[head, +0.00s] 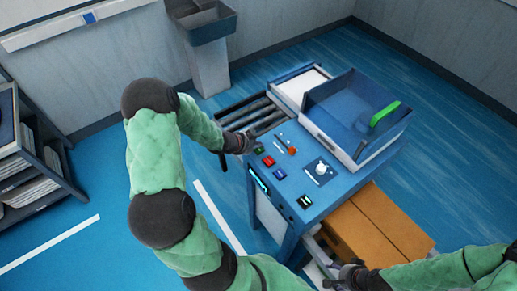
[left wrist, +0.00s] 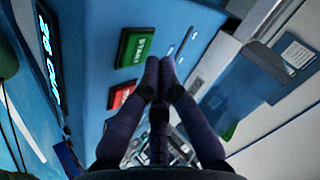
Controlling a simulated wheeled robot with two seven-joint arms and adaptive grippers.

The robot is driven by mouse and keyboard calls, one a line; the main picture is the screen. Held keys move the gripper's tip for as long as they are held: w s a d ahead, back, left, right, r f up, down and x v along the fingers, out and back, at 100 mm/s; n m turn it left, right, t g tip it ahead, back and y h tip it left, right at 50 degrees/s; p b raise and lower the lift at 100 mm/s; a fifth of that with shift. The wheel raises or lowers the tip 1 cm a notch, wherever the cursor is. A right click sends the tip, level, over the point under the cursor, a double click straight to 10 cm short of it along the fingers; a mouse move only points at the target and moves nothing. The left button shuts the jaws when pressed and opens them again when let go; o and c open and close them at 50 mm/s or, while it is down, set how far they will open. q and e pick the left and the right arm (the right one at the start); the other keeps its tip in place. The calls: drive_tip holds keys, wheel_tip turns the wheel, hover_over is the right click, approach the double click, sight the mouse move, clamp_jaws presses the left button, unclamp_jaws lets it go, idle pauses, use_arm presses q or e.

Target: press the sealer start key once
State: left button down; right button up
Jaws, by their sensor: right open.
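The sealer (head: 285,215) is a blue machine with a sloped control panel. Its green start key (left wrist: 136,47), with white lettering, is near the panel's edge; in the head view it is the small green key (head: 259,150) at the panel's upper left. My left gripper (head: 248,141) is at that corner beside the key. In the left wrist view the left gripper's fingertips (left wrist: 160,72) are together and empty, just to the right of and below the green key; I cannot tell whether they touch the panel. My right gripper (head: 352,270) is open, low beside the machine's front.
A red key (left wrist: 121,95) sits next to the green one. The panel also has a blue key (head: 279,174), a white knob (head: 321,169) and a lit display (head: 258,180). A blue bin (head: 340,112) stands behind, a brown carton (head: 372,228) at right. A shelf (head: 30,160) is at left.

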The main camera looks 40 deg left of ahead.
use_arm(q)
drive_tip(key=shift+f, duration=0.1)
drive_tip(key=shift+f+b, duration=0.35)
